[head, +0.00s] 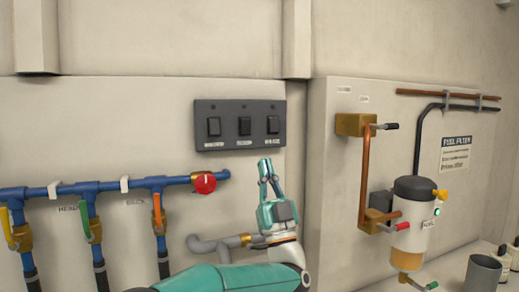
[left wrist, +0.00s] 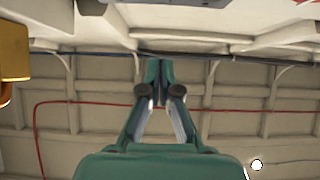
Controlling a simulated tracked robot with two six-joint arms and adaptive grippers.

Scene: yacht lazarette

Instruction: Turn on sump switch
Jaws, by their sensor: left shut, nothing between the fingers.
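A dark switch panel (head: 239,125) with three black rocker switches is on the wall in the head view. Each of the left switch (head: 214,127), the middle switch (head: 245,126) and the right switch (head: 272,125) has a small label under it, too small to read surely. I cannot tell which one is the sump switch. My left gripper (head: 266,163) is shut and empty, pointing up just below the right part of the panel, apart from the switches in the picture. In the left wrist view its fingers (left wrist: 159,72) meet at the tips. My right gripper is not seen.
Blue pipes (head: 107,188) with coloured valve levers and a red knob (head: 204,183) are at the left. A fuel filter (head: 411,220) with copper and black pipes is on the right wall section. A grey cup (head: 482,275) stands at lower right.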

